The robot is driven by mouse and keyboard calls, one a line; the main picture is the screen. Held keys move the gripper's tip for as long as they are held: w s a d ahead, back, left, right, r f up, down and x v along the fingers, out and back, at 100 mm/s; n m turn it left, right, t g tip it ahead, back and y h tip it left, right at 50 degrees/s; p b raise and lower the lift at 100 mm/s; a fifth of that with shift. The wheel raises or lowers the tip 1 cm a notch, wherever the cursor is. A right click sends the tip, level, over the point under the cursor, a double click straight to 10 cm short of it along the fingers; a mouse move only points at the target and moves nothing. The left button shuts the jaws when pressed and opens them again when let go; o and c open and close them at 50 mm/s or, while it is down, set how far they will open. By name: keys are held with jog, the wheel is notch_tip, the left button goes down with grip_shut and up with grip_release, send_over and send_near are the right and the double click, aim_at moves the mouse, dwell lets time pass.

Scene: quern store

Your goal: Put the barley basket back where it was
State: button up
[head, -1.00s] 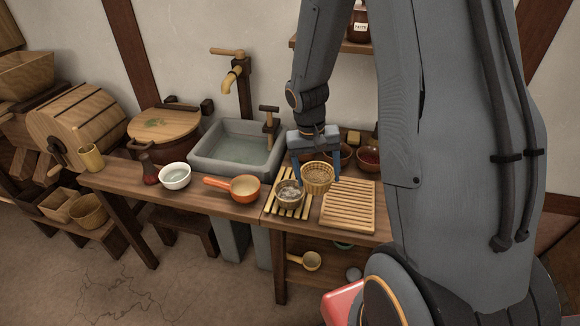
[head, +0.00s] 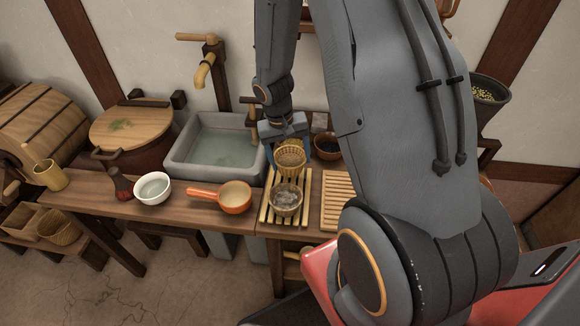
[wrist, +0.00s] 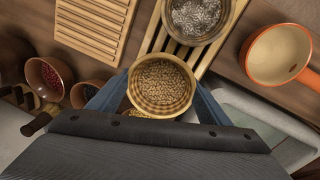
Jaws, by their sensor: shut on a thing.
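The barley basket (head: 290,162), small, round and woven, is full of tan grain. My gripper (head: 288,150) is shut on it, one blue finger on each side. The wrist view shows the basket (wrist: 160,85) upright between the fingers.
Another slatted board (wrist: 92,28) lies beside the rack. A bowl of red contents (wrist: 46,78) and a dark-filled bowl (wrist: 88,94) stand near the gripper. An orange-handled pan (head: 235,196), white bowl (head: 152,188) and stone sink (head: 215,150) are to the left.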

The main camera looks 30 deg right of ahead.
aim_at(289, 163)
jog(key=shift+f+p, duration=0.4)
jog(key=shift+f, duration=1.75)
jog(key=shift+f, duration=0.15)
jog(key=o, duration=1.2)
